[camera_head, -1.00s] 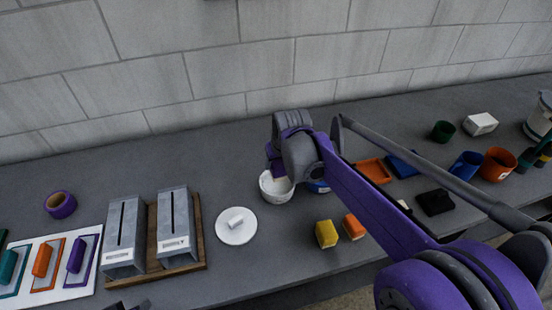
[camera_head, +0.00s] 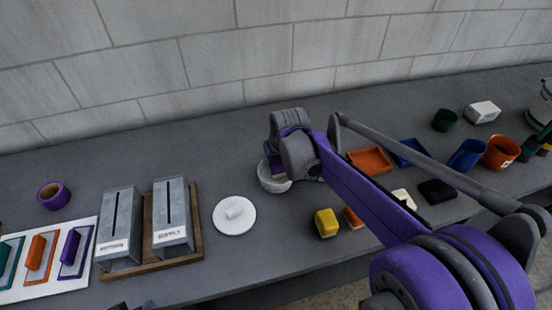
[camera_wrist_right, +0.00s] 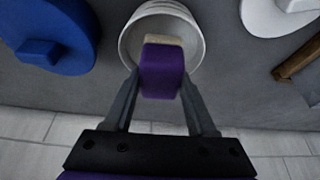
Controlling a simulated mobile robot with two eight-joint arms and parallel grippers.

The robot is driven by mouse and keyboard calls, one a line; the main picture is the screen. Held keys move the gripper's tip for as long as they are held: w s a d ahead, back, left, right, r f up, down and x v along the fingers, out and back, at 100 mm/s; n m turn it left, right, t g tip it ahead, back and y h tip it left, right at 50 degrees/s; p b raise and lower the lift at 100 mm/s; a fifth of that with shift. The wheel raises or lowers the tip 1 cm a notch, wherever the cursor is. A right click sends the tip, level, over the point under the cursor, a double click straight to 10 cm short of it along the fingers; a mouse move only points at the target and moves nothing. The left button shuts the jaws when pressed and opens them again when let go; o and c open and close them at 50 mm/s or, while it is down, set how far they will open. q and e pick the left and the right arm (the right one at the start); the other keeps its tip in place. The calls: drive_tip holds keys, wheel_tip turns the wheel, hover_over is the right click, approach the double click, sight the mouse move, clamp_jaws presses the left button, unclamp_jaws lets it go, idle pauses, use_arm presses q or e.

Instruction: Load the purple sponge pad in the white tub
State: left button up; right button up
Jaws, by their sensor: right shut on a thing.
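The purple sponge pad (camera_wrist_right: 162,75), with a beige far end, is between the fingers of my right gripper (camera_wrist_right: 160,84) in the right wrist view. My right gripper is shut on it. The white tub (camera_wrist_right: 129,42) is round and open, and the pad's beige end overlaps its opening. In the head view the white tub (camera_head: 273,186) is partly covered by my right gripper (camera_head: 275,166). I cannot tell how deep the pad sits relative to the rim. My left gripper is not clearly visible.
A round white lid (camera_head: 234,216) lies left of the tub. A blue lid (camera_wrist_right: 45,45) is beside the tub in the wrist view. A yellow block (camera_head: 326,223), an orange tray (camera_head: 369,160) and grey slotted boxes (camera_head: 172,222) stand nearby. Bare bench lies behind the white lid.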

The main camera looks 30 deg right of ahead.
use_arm(q)
drive_tip(key=shift+s+f+b, duration=0.2)
drive_tip(key=shift+f+b, duration=0.1)
drive_tip(key=shift+f, duration=0.15)
use_arm(e)
drive_tip(key=shift+f, duration=0.55)
idle(1.0)
drive_tip(key=shift+r+p, duration=1.85)
drive_tip(key=shift+r, duration=1.7)
use_arm(q)
drive_tip(key=w+r, duration=0.1)
drive_tip(key=r, duration=0.2)
drive_tip(key=w+r, duration=0.1)
drive_tip(key=r, duration=0.1)
drive_tip(key=shift+w+r, duration=0.2)
drive_tip(key=shift+w, duration=0.1)
use_arm(e)
drive_tip(key=shift+w, duration=0.1)
use_arm(q)
drive_tip(key=shift+s, duration=0.15)
use_arm(e)
drive_tip(key=shift+f, duration=0.1)
